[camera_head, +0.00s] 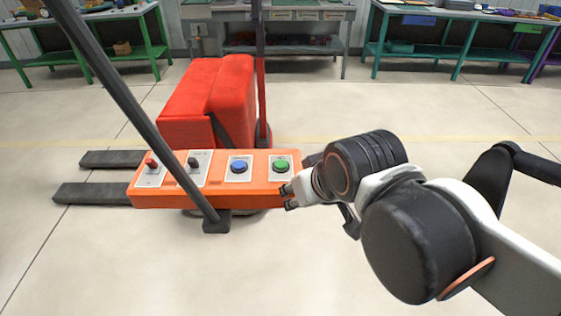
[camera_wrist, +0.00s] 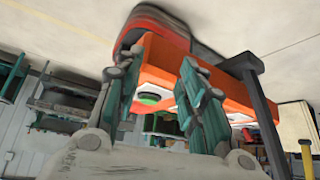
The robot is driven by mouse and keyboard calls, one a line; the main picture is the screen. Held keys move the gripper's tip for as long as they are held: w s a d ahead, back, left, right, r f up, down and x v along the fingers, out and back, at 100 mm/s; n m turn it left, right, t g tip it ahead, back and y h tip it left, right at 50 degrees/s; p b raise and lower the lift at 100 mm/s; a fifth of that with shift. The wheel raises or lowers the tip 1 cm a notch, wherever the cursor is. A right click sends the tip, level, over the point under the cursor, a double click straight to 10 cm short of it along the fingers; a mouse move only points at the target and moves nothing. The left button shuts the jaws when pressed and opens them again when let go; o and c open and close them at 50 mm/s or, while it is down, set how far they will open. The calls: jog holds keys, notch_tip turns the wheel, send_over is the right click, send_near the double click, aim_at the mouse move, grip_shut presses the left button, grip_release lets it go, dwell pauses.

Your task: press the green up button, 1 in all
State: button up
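The green button (camera_head: 281,165) sits on a white plate at the right end of the orange control panel (camera_head: 215,196). It also shows in the wrist view (camera_wrist: 149,98), between my two fingers. My gripper (camera_head: 287,197) is just in front of the panel's right end, below and slightly right of the green button in the head view. Its fingers stand apart with nothing between them in the wrist view (camera_wrist: 156,64). I cannot tell whether a fingertip touches the panel's edge.
A blue button (camera_head: 239,167), a black switch (camera_head: 193,162) and a red switch (camera_head: 151,163) share the panel. A dark slanted post (camera_head: 140,110) crosses in front of it. The red machine body (camera_head: 205,100) stands behind. Open floor lies in front.

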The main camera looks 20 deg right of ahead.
grip_shut()
dwell(1.0)
